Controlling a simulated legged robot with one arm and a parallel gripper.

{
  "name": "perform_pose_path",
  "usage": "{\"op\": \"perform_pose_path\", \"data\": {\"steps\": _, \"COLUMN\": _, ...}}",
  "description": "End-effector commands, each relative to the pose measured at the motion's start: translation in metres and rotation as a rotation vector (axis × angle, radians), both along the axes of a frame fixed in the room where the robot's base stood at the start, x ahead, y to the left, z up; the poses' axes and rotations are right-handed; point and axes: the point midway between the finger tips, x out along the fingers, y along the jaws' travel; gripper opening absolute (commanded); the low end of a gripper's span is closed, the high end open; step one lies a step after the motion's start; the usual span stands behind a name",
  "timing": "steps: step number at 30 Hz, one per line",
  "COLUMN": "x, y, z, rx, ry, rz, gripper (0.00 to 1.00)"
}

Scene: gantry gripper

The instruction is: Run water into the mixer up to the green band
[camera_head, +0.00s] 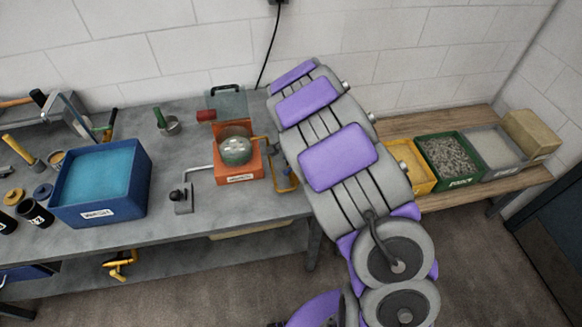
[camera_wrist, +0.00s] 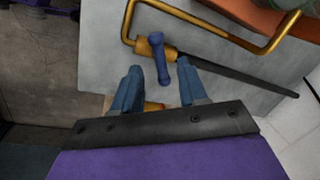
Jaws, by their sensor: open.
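The orange mixer (camera_head: 238,170) stands on the grey bench with a rounded grey-green bowl (camera_head: 236,150) in it. The water level and a green band cannot be made out. A brass water pipe (camera_head: 270,148) bends beside the mixer's right side. In the wrist view, the brass tap (camera_wrist: 144,46) carries a blue lever handle (camera_wrist: 160,68). My gripper (camera_wrist: 159,70) is open, with one blue finger on each side of the handle; contact cannot be told. In the head view my arm hides the gripper. The mixer's orange edge (camera_wrist: 250,14) shows at the wrist view's top right.
A blue wash bin (camera_head: 102,185) stands left on the bench, with a bent metal bracket (camera_head: 185,195) between it and the mixer. Yellow, green (camera_head: 450,158) and grey bins sit on the wooden bench at right. A dark rod (camera_wrist: 240,76) extends right from the tap.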

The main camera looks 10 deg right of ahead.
Motion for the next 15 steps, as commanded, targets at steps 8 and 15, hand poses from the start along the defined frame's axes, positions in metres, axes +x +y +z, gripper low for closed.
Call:
{"op": "perform_pose_path", "data": {"steps": 8, "x": 0.006, "y": 0.005, "z": -0.039, "rx": 0.003, "ry": 0.002, "rz": 0.000, "gripper": 0.42}}
{"op": "perform_pose_path", "data": {"steps": 15, "x": 0.008, "y": 0.005, "z": -0.048, "rx": 0.002, "ry": 0.001, "rz": 0.000, "gripper": 0.42}}
